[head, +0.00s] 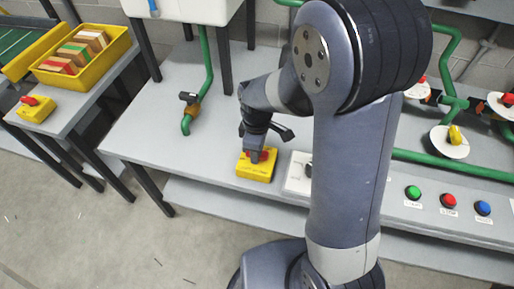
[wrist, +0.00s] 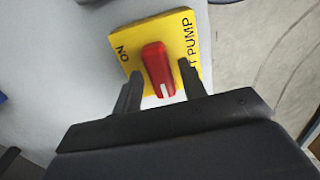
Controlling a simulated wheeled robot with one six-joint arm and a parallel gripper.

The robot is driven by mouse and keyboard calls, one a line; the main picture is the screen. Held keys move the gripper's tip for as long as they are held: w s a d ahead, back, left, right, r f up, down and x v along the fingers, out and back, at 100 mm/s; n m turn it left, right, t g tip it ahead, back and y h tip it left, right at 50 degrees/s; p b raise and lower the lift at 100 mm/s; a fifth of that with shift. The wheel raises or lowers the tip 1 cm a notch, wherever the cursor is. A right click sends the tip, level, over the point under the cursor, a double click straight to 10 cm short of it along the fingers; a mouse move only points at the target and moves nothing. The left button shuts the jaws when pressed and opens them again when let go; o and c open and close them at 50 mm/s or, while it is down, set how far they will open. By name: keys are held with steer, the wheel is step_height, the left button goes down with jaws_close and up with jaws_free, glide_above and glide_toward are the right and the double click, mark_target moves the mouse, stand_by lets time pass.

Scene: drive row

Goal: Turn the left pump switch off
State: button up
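A yellow switch box (head: 256,172) with a red knob sits on the grey bench, below my gripper (head: 258,155). In the wrist view the yellow plate (wrist: 132,36) shows "ON" at its left and "T PUMP" at its right; the start of that label is hidden. The red knob (wrist: 157,64) stands roughly upright in that picture, its white mark at the lower end, not toward "ON". My gripper (wrist: 160,88) is open, one finger on each side of the knob, with gaps visible. A second yellow box (head: 36,110) with a red knob sits on the left table.
A green pipe with a valve (head: 190,98) stands to the left. Push buttons (head: 448,200) line the bench at right. A yellow crate (head: 85,82) holds coloured blocks.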

steer(key=shift+o, duration=0.4)
step_height(320, 180, up, 11)
steer(key=p, duration=0.1)
steer(key=shift+f, duration=0.15)
step_height(320, 180, down, 11)
steer(key=shift+r+b, duration=0.1)
steer(key=shift+b, duration=0.4)
stand_by(0.4)
stand_by(0.3)
